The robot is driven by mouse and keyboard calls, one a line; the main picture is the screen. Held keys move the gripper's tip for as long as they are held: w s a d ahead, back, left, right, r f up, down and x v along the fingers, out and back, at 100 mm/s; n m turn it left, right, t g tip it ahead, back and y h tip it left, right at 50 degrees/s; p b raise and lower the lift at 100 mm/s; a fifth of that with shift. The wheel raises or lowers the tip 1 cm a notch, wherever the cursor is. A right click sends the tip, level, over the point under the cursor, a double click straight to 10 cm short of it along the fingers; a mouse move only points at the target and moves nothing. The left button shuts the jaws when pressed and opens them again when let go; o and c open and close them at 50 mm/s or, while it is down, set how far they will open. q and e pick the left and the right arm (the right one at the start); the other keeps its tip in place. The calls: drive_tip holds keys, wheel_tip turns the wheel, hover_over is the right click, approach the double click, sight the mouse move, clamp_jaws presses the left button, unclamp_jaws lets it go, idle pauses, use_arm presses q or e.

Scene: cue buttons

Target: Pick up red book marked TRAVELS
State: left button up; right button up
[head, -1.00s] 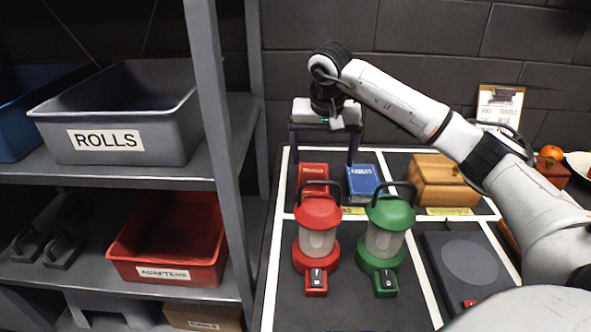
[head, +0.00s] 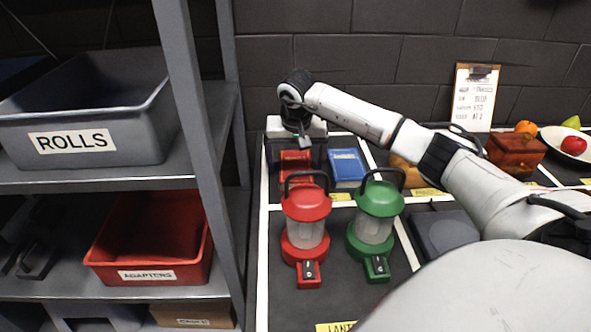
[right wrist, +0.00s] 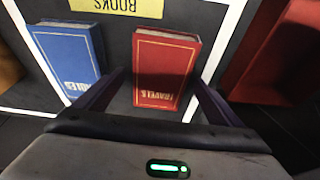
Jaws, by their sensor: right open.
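The red book (head: 296,168) lies on the dark table behind the red lantern in the head view. In the right wrist view the red book (right wrist: 165,68), marked TRAVELS, lies between the two fingers. My right gripper (right wrist: 150,98) is open, with one finger on each side of the book; I cannot tell whether they touch it. In the head view my right gripper (head: 296,158) is over the book and hides part of it. A blue book (head: 347,167) lies beside the red one; it also shows in the right wrist view (right wrist: 66,55). My left gripper is not in view.
A red lantern (head: 305,205) and a green lantern (head: 376,212) stand in front of the books. A grey shelf (head: 190,120) with bins stands at the left.

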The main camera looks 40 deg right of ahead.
drive_tip(key=shift+c, duration=0.3)
drive_tip(key=c, duration=1.2)
